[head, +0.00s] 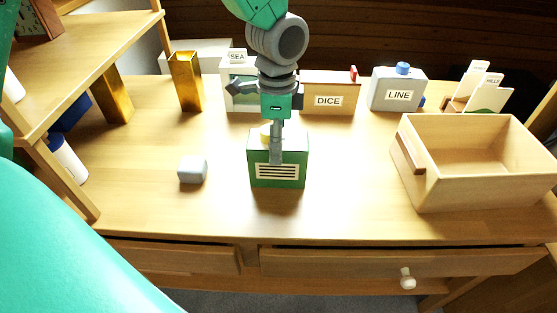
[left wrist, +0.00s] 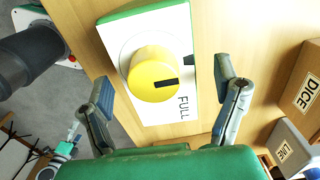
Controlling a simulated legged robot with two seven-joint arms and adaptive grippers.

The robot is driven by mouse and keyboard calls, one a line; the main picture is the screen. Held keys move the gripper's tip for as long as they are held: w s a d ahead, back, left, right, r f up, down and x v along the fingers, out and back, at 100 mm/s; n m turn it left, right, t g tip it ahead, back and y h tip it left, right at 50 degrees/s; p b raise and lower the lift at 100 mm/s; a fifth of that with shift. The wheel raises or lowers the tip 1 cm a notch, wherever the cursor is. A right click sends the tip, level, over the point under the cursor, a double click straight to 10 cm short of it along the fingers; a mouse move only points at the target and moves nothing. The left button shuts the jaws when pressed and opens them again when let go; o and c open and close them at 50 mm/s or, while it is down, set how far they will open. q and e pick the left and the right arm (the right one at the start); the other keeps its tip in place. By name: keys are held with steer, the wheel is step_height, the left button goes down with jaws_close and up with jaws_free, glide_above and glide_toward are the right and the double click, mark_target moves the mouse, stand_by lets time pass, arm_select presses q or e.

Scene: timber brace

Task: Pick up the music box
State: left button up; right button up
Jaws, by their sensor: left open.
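The music box appears to be the green box (head: 262,168) standing upright at the middle of the table, with a striped grille on its front. In the left wrist view, its white top (left wrist: 175,20) carries a yellow knob (left wrist: 155,74) and the word FULL. My left gripper (head: 274,143) is above it, pointing down and open. In the left wrist view, my left gripper (left wrist: 163,88) has one finger on each side of the knob. In the head view, the near finger overlaps the box's front; the far finger is hard to make out. Contact cannot be told.
A small grey-blue block (head: 193,170) lies left of the green box. An open wooden tray (head: 470,190) stands at right. Behind are a SEA box (head: 237,100), a DICE box (head: 330,92), a LINE container (head: 397,90) and a gold vase (head: 186,82). Shelving (head: 75,60) stands left.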

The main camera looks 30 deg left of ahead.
arm_select(q)
step_height(320, 180, down, 5)
steer(key=shift+d+r+b, duration=0.1)
steer(key=shift+r+b, duration=0.1)
steer(key=shift+b, duration=0.4)
steer(key=shift+r, duration=0.1)
steer(key=c, duration=1.3)
steer(key=shift+c, duration=0.3)
steer(key=shift+r, duration=0.1)
